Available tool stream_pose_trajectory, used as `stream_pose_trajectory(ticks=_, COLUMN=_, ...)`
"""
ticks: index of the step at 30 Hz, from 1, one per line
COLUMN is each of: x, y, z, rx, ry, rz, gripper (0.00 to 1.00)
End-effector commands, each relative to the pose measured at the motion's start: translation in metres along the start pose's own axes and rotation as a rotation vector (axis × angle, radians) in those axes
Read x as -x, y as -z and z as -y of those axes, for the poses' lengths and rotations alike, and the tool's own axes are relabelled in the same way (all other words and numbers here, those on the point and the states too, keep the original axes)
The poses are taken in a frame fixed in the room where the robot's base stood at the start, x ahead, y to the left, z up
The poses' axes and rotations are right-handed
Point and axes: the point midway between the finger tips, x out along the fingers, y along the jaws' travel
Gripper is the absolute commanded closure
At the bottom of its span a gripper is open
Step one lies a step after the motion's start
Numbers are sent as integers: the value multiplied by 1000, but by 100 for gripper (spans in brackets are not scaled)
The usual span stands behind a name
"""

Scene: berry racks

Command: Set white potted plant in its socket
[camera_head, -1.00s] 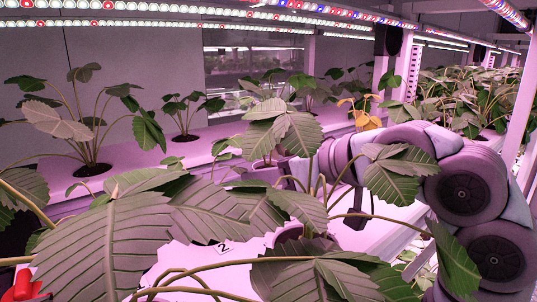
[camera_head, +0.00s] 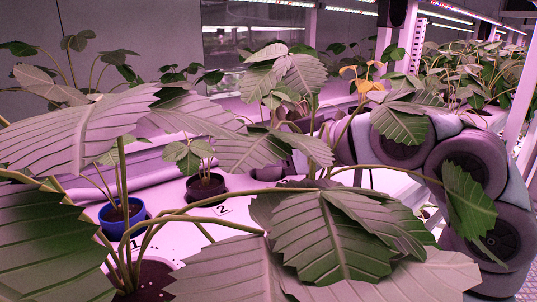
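My arm (camera_head: 462,175) reaches in from the right. My gripper, at its end near the picture's middle, is mostly covered by leaves, so its fingers and any hold on a pot cannot be made out. A leafy plant (camera_head: 283,75) rises just left of the arm's end. Its pot is largely hidden behind leaves, and I cannot tell whether it is the white one. No empty socket can be made out for certain.
A blue pot (camera_head: 108,228) and a dark pot (camera_head: 205,190) with small plants stand on the pale shelf, beside a label marked 2 (camera_head: 222,210). A large plant (camera_head: 330,235) crowds the foreground. A plant with yellow-orange leaves (camera_head: 362,78) is behind.

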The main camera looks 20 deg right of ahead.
Motion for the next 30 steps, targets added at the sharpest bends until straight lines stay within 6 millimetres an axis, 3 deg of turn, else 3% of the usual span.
stream_pose_trajectory(ticks=30, x=-3, y=-8, z=0, rx=0, ry=0, rz=0, gripper=92)
